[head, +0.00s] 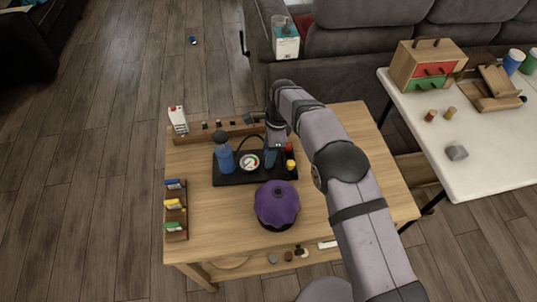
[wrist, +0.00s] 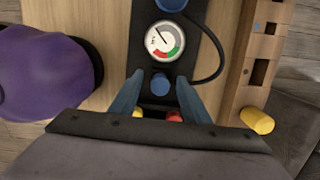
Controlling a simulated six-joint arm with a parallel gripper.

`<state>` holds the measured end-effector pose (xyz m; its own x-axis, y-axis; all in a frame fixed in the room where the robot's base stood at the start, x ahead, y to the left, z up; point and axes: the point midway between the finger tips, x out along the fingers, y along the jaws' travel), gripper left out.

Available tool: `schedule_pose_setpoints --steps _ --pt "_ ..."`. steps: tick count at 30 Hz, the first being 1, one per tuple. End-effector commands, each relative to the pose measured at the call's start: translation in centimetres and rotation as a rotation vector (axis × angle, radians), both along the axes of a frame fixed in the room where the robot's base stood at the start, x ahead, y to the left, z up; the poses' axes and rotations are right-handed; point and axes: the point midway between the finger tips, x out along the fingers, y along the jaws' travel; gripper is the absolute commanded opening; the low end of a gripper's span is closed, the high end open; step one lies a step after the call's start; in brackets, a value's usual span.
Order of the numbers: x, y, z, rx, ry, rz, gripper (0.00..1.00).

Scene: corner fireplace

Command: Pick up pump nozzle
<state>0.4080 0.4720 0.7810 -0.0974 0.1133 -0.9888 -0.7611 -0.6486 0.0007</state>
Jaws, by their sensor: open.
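My gripper (head: 271,153) is over the right part of a black tray (head: 228,179) on the wooden table. In the wrist view its two blue fingers (wrist: 160,80) are apart. A small round blue piece (wrist: 160,84) shows between the fingertips, with no visible grip on it. I cannot tell for sure which part is the pump nozzle; this blue piece may be it. A round gauge (head: 249,162) and a blue bottle-like piece (head: 224,158) stand on the tray to the left. A thin black hose (wrist: 222,58) curves beside the gauge. Contact with the tray cannot be judged.
A purple domed object (head: 277,204) stands in front of the tray. Red and yellow pieces (head: 290,165) stand at the tray's right end. A slotted wooden rack (head: 195,135) runs behind it. A holder with coloured blocks (head: 175,208) is at left. The table's front left is clear.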

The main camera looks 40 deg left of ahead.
Motion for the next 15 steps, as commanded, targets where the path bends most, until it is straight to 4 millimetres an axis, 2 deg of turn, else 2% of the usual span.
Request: schedule_pose_setpoints --steps 5,10,15 --pt "0.0 0.03 -0.01 0.001 -0.001 0.0 0.43" --pt "0.01 0.02 0.0 0.001 -0.001 0.0 0.02" --pt "0.01 0.02 0.02 0.001 -0.001 0.0 0.02"
